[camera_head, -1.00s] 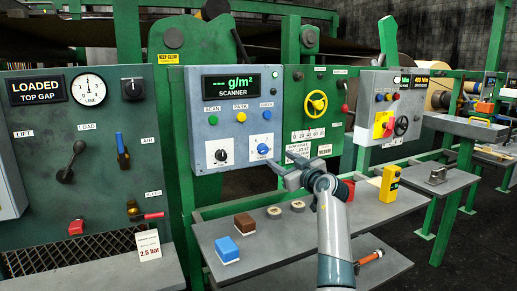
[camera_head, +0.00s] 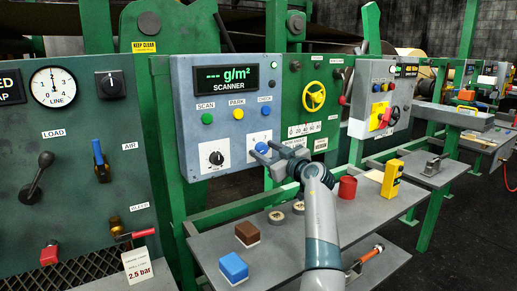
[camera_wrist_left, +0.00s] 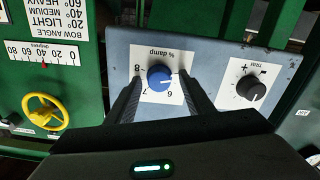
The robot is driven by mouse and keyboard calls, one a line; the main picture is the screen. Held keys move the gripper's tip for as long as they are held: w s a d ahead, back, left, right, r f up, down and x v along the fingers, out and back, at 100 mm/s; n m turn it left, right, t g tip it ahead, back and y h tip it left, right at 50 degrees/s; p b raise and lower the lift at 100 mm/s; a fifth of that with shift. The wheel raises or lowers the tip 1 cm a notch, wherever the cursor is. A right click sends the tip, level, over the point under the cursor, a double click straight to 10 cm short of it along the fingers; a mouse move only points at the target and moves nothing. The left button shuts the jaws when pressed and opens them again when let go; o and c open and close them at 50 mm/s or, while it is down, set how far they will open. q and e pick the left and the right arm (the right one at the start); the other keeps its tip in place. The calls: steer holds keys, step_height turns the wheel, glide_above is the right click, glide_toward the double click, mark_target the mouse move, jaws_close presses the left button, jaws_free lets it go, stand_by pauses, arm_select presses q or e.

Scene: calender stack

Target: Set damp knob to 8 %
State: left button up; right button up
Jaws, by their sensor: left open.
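The blue damp knob (camera_wrist_left: 158,78) sits on a white label marked "% damp", upside down in the left wrist view, with 6, 7 and 8 around it. A pale mark shows on the knob, but I cannot tell its exact reading. My left gripper (camera_wrist_left: 160,88) is open, with one finger on each side of the knob; I cannot tell whether they touch it. In the head view the left gripper (camera_head: 261,159) is in front of the scanner panel (camera_head: 232,128) and partly covers the knob (camera_head: 261,148). My right gripper is not in view.
A black trim knob (camera_wrist_left: 250,88) is beside the damp label. A yellow handwheel (camera_head: 314,96) is on the green panel to the right. Below is a grey shelf (camera_head: 290,238) with a blue block (camera_head: 233,266), a brown block (camera_head: 247,234) and a red cup (camera_head: 347,188).

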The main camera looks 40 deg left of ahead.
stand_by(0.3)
arm_select(q)
steer(key=c, duration=1.1)
steer(key=shift+o, duration=0.2)
